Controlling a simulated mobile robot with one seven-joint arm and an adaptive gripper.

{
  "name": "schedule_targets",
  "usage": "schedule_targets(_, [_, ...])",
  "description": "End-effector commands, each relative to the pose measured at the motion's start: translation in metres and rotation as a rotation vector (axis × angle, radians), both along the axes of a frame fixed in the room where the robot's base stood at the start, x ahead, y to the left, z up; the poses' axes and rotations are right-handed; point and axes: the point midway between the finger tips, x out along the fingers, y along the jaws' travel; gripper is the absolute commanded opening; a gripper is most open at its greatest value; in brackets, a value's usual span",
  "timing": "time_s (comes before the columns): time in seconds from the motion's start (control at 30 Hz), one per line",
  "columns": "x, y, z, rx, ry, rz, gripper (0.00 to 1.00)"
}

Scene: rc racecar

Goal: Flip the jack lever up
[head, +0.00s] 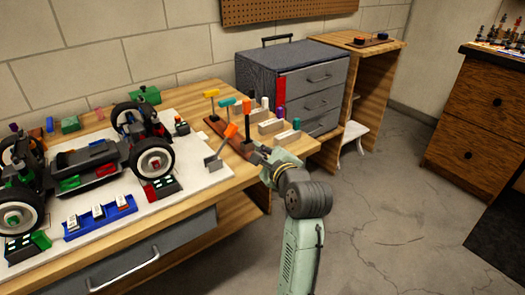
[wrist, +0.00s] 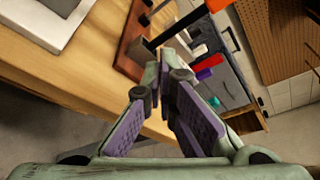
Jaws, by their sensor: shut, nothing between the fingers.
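A lever with an orange handle (head: 230,130) leans up and to the right from a grey base (head: 213,162) at the right end of the white board. A black upright with an orange top (head: 247,106) stands just behind it; which of them is the jack lever I cannot tell for sure. My gripper (head: 254,150) is low at the table's right edge, close to both. In the wrist view my gripper (wrist: 172,62) has its fingertips together and empty, beside a black bar (wrist: 178,25) with a red-orange end (wrist: 216,4). Whether they touch is unclear.
A toy race car (head: 95,160) stands on the white board (head: 195,180) at left. A reddish-brown strip (wrist: 132,45) lies beside my fingertips. Wooden blocks with coloured pegs (head: 285,128) and a grey drawer chest (head: 310,80) are behind. Floor (head: 390,220) at right is clear.

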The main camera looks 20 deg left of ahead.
Motion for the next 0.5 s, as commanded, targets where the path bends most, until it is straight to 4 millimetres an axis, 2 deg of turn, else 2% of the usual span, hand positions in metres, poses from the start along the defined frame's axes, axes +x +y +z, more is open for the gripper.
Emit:
schedule_targets(0.2, [0.038, 0.029, -0.010, -0.002, 0.002, 0.002, 0.00])
schedule_targets(0.3, [0.050, 0.041, -0.011, -0.003, -0.001, 0.003, 0.00])
schedule_targets(0.5, [0.030, 0.052, 0.009, -0.001, -0.003, 0.002, 0.00])
